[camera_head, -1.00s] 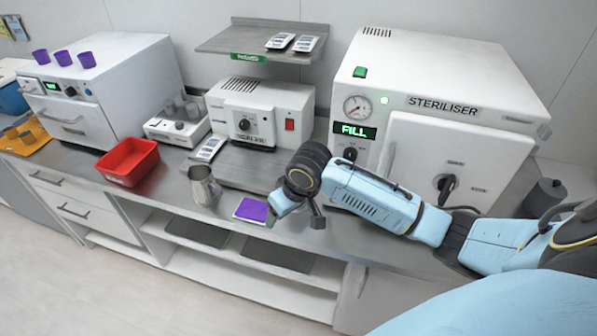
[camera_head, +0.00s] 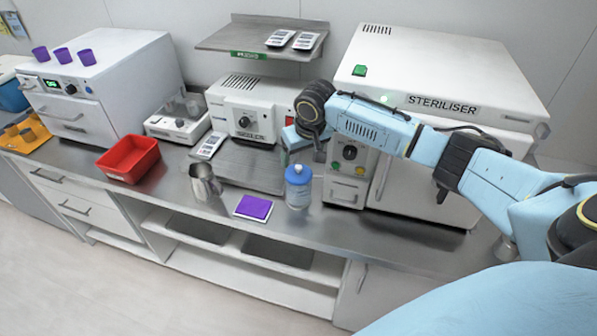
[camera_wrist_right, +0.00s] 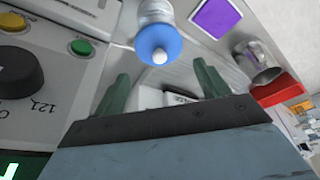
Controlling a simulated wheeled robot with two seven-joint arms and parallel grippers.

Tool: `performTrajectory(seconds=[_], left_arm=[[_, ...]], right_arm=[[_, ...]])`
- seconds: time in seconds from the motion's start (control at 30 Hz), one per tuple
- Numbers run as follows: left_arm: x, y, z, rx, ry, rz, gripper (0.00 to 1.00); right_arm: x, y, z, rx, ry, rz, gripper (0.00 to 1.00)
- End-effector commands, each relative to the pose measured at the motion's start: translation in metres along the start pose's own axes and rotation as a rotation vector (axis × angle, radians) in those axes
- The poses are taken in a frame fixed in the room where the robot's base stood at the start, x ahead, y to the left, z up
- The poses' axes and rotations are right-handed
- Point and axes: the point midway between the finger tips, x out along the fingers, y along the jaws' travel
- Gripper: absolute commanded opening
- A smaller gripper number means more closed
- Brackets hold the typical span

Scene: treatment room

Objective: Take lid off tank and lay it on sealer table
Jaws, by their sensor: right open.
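The sealer (camera_head: 245,112) is a white unit with a black knob and a red switch, and its grey metal table (camera_head: 265,170) lies bare in front of it. My right gripper (camera_head: 296,140) is over the right side of this table, in front of the sealer. In the right wrist view my right gripper (camera_wrist_right: 163,90) has its two green fingers spread, with nothing held between them. The white steriliser (camera_head: 450,70) stands to the right, partly behind my right arm. My left gripper is out of view.
A purple pad (camera_head: 254,208), a metal jug (camera_head: 205,184) and a red tray (camera_head: 128,160) lie to the left. A shelf (camera_head: 262,40) hangs above the sealer.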

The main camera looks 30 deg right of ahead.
Motion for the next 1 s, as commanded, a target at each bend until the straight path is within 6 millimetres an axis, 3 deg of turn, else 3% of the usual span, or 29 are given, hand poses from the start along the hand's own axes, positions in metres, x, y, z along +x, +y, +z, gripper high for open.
performTrajectory(seconds=[0.17, 0.43, 0.73, 1.0], left_arm=[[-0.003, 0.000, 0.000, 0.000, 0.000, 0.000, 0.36], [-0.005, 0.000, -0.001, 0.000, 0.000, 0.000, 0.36], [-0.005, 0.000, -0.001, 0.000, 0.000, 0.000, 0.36], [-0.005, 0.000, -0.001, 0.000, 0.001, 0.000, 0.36]], right_arm=[[0.013, 0.000, 0.002, -0.001, -0.002, 0.001, 0.74], [0.050, 0.000, 0.005, 0.000, -0.001, 0.000, 0.74], [0.056, 0.000, 0.005, -0.002, 0.002, 0.000, 0.74], [0.055, 0.000, 0.005, -0.002, 0.001, 0.000, 0.42]])
